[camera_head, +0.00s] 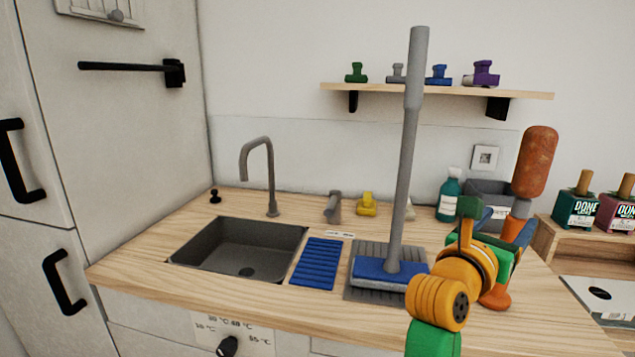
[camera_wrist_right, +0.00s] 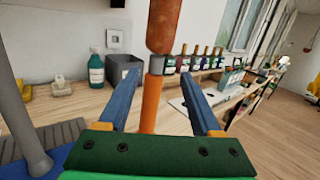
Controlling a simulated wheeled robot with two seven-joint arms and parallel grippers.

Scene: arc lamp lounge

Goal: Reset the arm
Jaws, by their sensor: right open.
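My right gripper (camera_head: 505,224) reaches over the right end of the wooden counter, on an orange and green arm. In the right wrist view its two blue fingers (camera_wrist_right: 161,95) are spread apart. A tool with a brown handle (camera_head: 535,161), a grey collar and an orange shaft stands upright at the gripper. In the right wrist view its orange shaft (camera_wrist_right: 151,103) shows between the fingers, with gaps on both sides. Its lower part is hidden there behind my green palm. I cannot tell how deep between the fingers it stands. My left gripper is not in view.
A tall grey pole on a blue head (camera_head: 390,269) stands on a grey grid just left of my arm. A teal bottle (camera_head: 449,196) and a grey bin (camera_head: 489,191) stand behind. The sink (camera_head: 240,248) and blue ribbed mat (camera_head: 318,263) lie left. A shelf (camera_head: 430,89) hangs above.

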